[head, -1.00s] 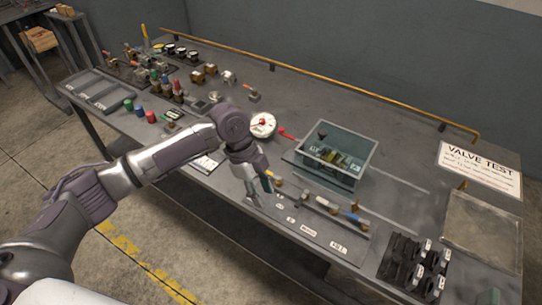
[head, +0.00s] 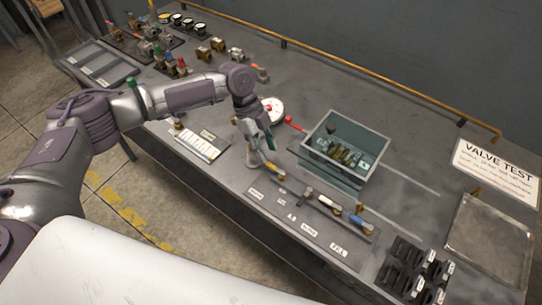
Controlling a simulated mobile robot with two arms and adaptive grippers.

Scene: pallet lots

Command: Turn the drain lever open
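A valve bank (head: 318,207) lies along the front of the bench, with a row of small levers and white labels in front of it. A yellow-handled lever (head: 275,173) is at its left end and a blue one (head: 358,221) at its right. The label lettering is too small to tell which lever is the drain. My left gripper (head: 262,160) points down just above the left end of the bank, close to the yellow-handled lever. Contact cannot be made out, nor whether the fingers are apart. My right gripper is out of view.
A clear-walled bin (head: 340,178) of small parts stands just behind the bank. A round white gauge (head: 272,110) with a red handle (head: 294,124) is behind my gripper. Black clips (head: 412,268) and a VALVE TEST sign (head: 496,172) are at the right.

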